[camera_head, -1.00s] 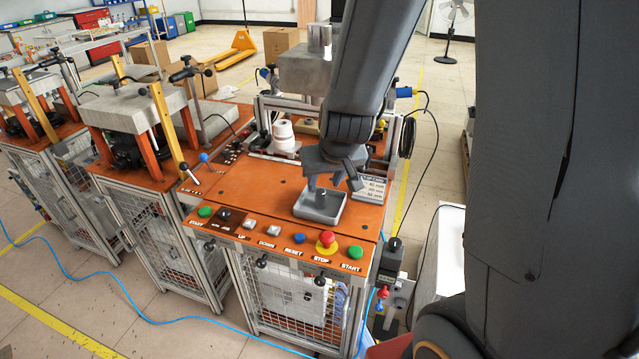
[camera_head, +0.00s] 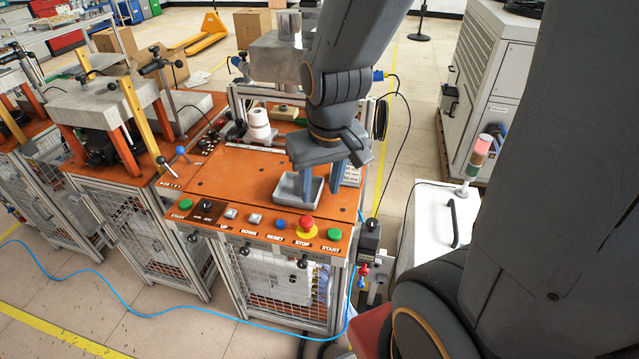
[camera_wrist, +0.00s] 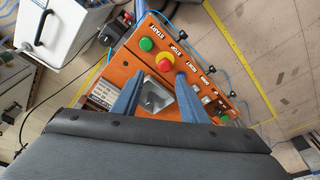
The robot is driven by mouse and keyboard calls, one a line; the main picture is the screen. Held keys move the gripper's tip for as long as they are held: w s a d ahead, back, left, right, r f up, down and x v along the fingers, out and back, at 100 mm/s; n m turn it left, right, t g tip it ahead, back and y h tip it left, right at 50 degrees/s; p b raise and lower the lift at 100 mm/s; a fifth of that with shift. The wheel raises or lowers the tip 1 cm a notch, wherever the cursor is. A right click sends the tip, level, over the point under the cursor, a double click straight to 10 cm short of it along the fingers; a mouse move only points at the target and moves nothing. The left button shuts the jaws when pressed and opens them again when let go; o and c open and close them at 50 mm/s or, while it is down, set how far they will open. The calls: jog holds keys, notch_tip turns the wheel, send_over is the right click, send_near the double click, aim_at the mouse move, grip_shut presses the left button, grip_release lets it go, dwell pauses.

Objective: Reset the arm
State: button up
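My gripper (camera_head: 325,182) points down over the grey metal tray (camera_head: 291,195) on the orange induction heater table (camera_head: 235,180). In the wrist view my gripper (camera_wrist: 157,98) has its two fingers apart, with the tray (camera_wrist: 166,92) showing between and beyond them. The gripper appears empty. In the head view the hand and a finger cover part of the tray, so its contents and the exact height of the fingertips above it cannot be told.
The front panel carries a red stop button (camera_head: 307,222), a green start button (camera_head: 334,234) and other controls. A white coil-like part (camera_head: 258,124) stands behind the tray. Grey press machines (camera_head: 105,105) stand at left, a white cabinet (camera_head: 425,230) at right.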

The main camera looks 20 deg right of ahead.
jog(key=shift+g, duration=0.6)
notch_tip(320, 180, down, 9)
jog(key=b, duration=0.8)
jog(key=shift+w+f, duration=0.1)
jog(key=shift+f, duration=0.1)
jog(key=shift+r, duration=0.15)
jog(key=shift+c, duration=0.5)
